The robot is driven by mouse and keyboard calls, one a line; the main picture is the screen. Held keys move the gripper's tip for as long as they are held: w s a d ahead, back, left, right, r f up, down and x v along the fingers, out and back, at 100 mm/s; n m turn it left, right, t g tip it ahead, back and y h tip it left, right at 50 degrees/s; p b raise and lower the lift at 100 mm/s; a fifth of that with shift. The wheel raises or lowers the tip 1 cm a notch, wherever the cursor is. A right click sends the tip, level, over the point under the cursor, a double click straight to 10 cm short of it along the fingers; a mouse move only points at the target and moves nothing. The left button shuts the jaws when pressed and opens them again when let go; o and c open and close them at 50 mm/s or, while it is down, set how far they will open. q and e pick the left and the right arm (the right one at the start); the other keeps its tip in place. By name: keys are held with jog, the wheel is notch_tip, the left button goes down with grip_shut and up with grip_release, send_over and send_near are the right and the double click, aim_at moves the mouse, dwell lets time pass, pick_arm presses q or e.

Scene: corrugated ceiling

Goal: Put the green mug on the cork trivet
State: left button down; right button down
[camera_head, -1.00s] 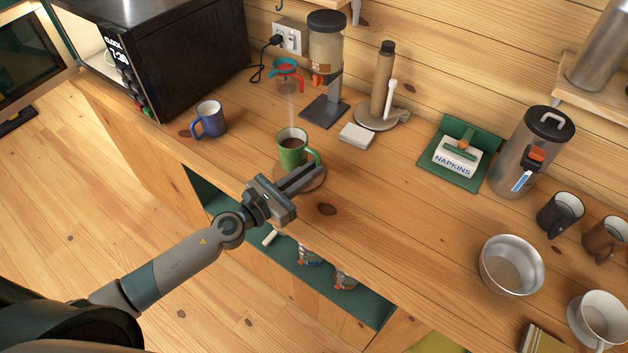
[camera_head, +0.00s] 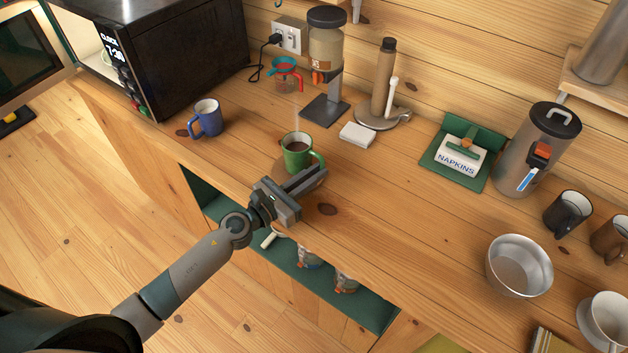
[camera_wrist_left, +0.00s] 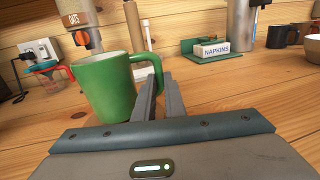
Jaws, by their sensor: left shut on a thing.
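The left wrist view also shows the mug (camera_wrist_left: 105,88), with the two fingers (camera_wrist_left: 160,97) at the handle. The cork trivet (camera_head: 281,167) is a round brown disc on the counter, partly hidden by the mug and the gripper. The mug overlaps the trivet's far part in the head view. I cannot tell whether its base touches the trivet or hangs just above. My right gripper is not in view.
A blue mug (camera_head: 207,118) stands to the left, near the black microwave (camera_head: 170,50). An oats dispenser (camera_head: 325,60) and a white block (camera_head: 357,134) stand behind. A napkin holder (camera_head: 460,158) is to the right. The counter right of the trivet is clear.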

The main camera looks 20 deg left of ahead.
pick_arm(q)
jog(key=shift+f, duration=0.45)
jog(key=shift+f+b, duration=0.2)
jog(key=shift+b, duration=0.1)
jog(key=c, duration=1.8)
grip_release()
jog(key=shift+r, duration=0.15)
jog(key=shift+s+a, duration=0.15)
jog(key=shift+s, duration=0.05)
jog(key=b+v, duration=0.3)
jog(key=v, duration=0.7)
jog(key=shift+s+b, duration=0.1)
jog(key=shift+b, duration=0.2)
jog(key=shift+s+a, duration=0.4)
jog(key=shift+s, duration=0.15)
